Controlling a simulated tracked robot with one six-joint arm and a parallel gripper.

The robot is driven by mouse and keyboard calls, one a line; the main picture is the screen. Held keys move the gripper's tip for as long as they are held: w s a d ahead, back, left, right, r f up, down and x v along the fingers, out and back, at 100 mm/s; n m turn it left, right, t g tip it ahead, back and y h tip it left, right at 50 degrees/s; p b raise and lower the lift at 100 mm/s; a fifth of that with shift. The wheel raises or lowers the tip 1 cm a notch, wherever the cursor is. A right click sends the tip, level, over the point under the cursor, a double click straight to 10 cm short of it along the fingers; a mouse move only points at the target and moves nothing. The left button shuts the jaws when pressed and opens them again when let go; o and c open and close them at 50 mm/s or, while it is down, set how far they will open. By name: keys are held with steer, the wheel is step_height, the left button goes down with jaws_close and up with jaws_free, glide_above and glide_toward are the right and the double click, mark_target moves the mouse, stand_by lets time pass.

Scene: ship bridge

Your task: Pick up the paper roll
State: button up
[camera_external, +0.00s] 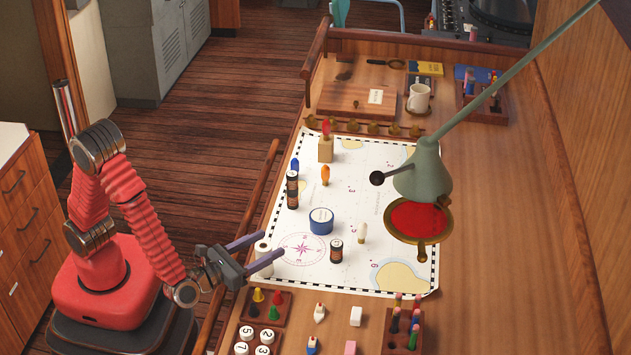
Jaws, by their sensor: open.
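The paper roll (264,259) is a small white upright cylinder with a dark hole in its top. It stands at the lower left edge of the nautical chart (385,206). My gripper (268,255) is open, its two purple-grey fingers pointing right toward the roll. One finger reaches past the roll's upper side and the other ends near its front. The roll seems to be between or just in front of the fingers; I cannot tell whether they touch it.
A blue tape roll (321,221), a dark can (336,251) and several small pegs stand on the chart. Trays of pieces (266,306) lie at the front. A green lamp (424,173) hangs over the right side. A wooden rail (262,190) edges the table's left.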

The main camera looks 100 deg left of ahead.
steer(key=shift+c, duration=0.4)
steer(key=c, duration=1.2)
steer(key=shift+r, duration=0.2)
step_height(320, 180, up, 10)
steer(key=shift+f, duration=0.15)
